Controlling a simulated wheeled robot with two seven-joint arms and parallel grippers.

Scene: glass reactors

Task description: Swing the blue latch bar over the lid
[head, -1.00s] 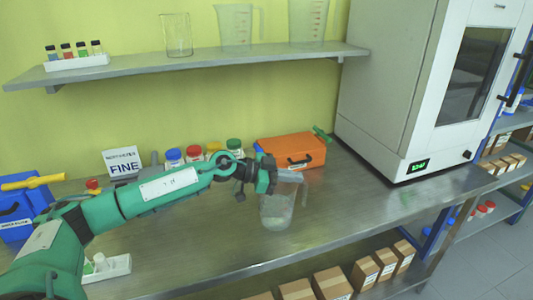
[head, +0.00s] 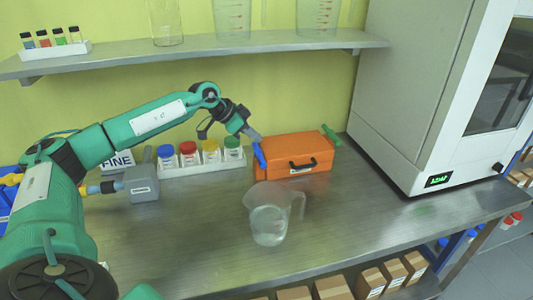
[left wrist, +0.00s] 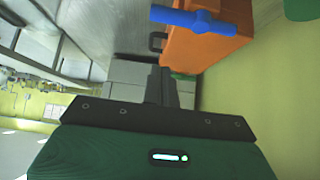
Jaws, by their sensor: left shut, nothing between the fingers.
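The orange box (head: 315,147) stands at the back of the bench with its lid closed and a black handle on its front. The blue latch bar (head: 259,156) is at the box's left end, tilted and reaching down beside it, not across the lid. It also shows in the left wrist view (left wrist: 195,20) against the orange box (left wrist: 215,45). A green latch bar (head: 331,135) sticks out at the right end. My left gripper (head: 254,135) is shut and empty, just above and left of the blue bar; whether they touch I cannot tell. My right gripper is not in view.
A clear jug (head: 268,222) with liquid stands in front of the box. A white rack (head: 200,165) of colour-capped jars is left of it. A white oven (head: 405,90) stands to the right. A shelf (head: 290,43) with glassware hangs above. Front bench is mostly clear.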

